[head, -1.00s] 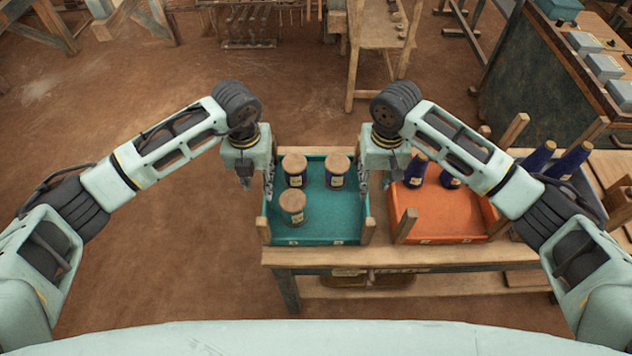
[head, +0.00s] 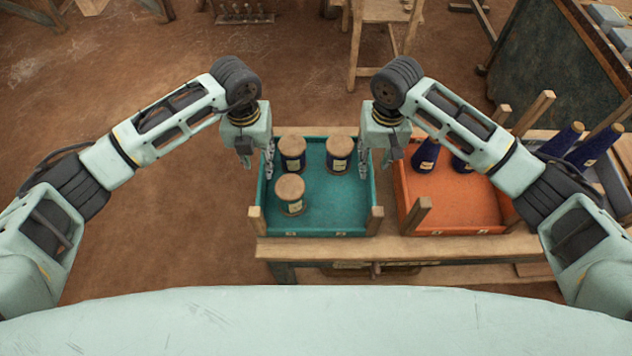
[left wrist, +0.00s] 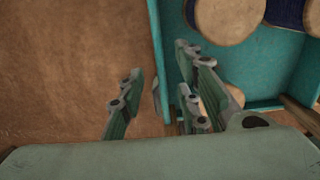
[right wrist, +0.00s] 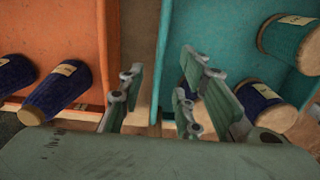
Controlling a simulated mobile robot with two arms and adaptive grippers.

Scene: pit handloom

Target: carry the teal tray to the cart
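The teal tray (head: 336,222) sits on the wooden table beside an orange tray. My right gripper (head: 378,158) is at the tray's right wall. In the right wrist view its fingers (right wrist: 160,105) are also apart, with the wall between them. I cannot make out a cart.
The orange tray (head: 450,215) with dark cones stands close on the right, separated by a narrow strip. Wooden posts (head: 421,213) rise at the tray corners. The wooden table (head: 400,248) has a front edge near my body. Brown floor (head: 120,230) is open on the left.

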